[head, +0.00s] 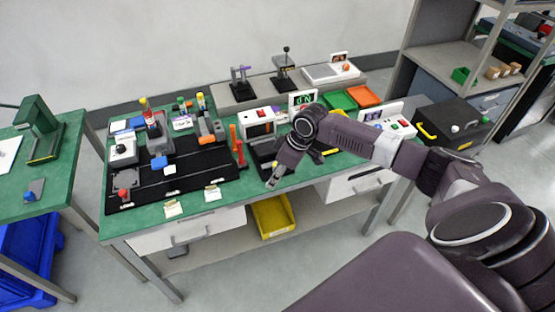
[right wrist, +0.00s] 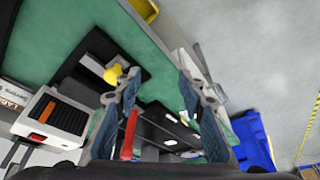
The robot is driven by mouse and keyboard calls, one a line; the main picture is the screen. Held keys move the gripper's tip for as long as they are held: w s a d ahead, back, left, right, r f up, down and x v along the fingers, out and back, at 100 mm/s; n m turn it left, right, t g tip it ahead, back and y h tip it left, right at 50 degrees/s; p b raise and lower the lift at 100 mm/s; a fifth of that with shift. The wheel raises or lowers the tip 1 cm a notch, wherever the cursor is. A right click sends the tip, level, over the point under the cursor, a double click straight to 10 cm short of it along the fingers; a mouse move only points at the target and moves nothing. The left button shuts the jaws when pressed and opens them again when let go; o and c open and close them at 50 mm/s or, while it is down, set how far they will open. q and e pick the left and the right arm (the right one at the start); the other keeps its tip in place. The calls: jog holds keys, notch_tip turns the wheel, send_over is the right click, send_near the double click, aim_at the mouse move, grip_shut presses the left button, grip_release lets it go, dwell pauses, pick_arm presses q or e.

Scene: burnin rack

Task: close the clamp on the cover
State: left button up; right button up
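My right gripper (head: 272,183) is above the front edge of the green bench, in front of a black fixture (head: 262,148). In the right wrist view its two fingers (right wrist: 160,90) stand wide apart with nothing held between them. A yellow knob on a grey bracket (right wrist: 112,75) shows beyond one finger, over a black plate (right wrist: 98,50); it is apart from the fingertips as far as I see. I cannot make out whether this is the clamp or whether it is closed. My right arm hides part of the fixture in the head view. My left gripper is out of view.
An upright orange-red handle (head: 237,147) stands left of the gripper; a red bar (right wrist: 129,135) shows in the right wrist view. A white box (head: 260,122) is behind. A black mat (head: 190,178) with several devices lies left. A yellow bin (head: 272,216) is below.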

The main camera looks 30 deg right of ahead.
jog(key=w+d+r, duration=0.3)
jog(key=d+r, duration=0.3)
jog(key=shift+m, duration=0.4)
jog(key=shift+p+x, duration=0.9)
jog(key=shift+x, duration=2.95)
jog(key=shift+d, duration=0.2)
jog(key=shift+c, duration=0.7)
jog(key=shift+s, duration=0.1)
grip_shut()
